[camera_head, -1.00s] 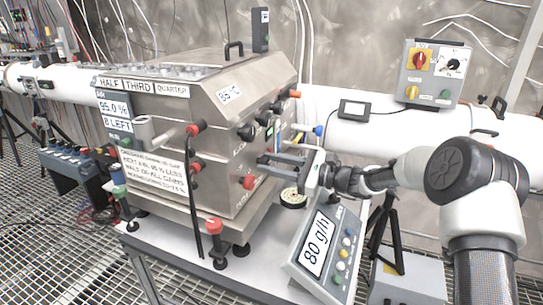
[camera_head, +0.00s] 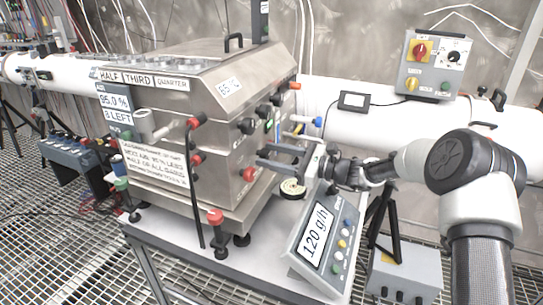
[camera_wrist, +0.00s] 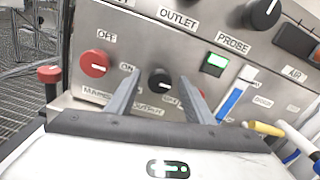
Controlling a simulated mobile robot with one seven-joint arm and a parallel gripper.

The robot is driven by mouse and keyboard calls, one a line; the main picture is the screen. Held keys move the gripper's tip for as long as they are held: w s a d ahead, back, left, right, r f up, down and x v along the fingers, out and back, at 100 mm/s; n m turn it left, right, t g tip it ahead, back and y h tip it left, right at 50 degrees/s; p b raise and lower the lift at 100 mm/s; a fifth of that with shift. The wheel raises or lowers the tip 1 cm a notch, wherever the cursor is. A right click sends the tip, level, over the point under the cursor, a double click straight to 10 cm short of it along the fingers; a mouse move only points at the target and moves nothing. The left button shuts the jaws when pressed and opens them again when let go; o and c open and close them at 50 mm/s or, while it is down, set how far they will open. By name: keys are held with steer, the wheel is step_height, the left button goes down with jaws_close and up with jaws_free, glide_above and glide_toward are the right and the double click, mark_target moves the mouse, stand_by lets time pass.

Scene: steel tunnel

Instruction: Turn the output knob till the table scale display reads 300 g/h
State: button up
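The table scale (camera_head: 327,240) stands on the table's right side, and its display reads 120 g/h. My gripper (camera_head: 262,156) is at the front of the steel machine (camera_head: 215,125), beside its lower knobs. In the wrist view a small black knob (camera_wrist: 160,80) with a white mark sits between my two fingers (camera_wrist: 159,76), over a partly hidden label that seems to read OUTPUT. The fingers are apart, with a gap showing on each side of the knob. I cannot tell how deep the tips reach around it.
A red OFF/ON knob (camera_wrist: 94,63) is left of the black knob. A larger black PROBE knob (camera_wrist: 262,13) is above right. A lit green switch (camera_wrist: 214,64) and blue and yellow handles (camera_wrist: 265,128) are close on the right. A control box (camera_head: 433,62) stands behind.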

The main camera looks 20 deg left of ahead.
steer(key=s+d, duration=0.1)
steer(key=d, duration=1.6)
steer(key=shift+s+d+p, duration=0.15)
steer(key=shift+s+p, duration=0.05)
steer(key=shift+p, duration=0.15)
steer(key=s+d+r+n+g+h, duration=0.1)
steer(key=s+r+n+h, duration=0.1)
steer(key=s+n+h, duration=0.35)
steer(key=s+d+r+n+g+h, duration=0.1)
steer(key=s+r+n+h, duration=0.2)
steer(key=s, duration=0.6)
steer(key=s+d+r+n+t+h, duration=0.25)
steer(key=s+d+n+h, duration=0.2)
steer(key=s+d, duration=0.45)
steer(key=s+d+r+n+t+h, duration=0.25)
steer(key=s+d+t+h, duration=0.2)
steer(key=s+d, duration=0.45)
step_height(320, 180, up, 12)
steer(key=n+g+p, duration=0.1)
steer(key=p, duration=1.2)
steer(key=shift+s+r, duration=0.2)
steer(key=shift+r, duration=0.05)
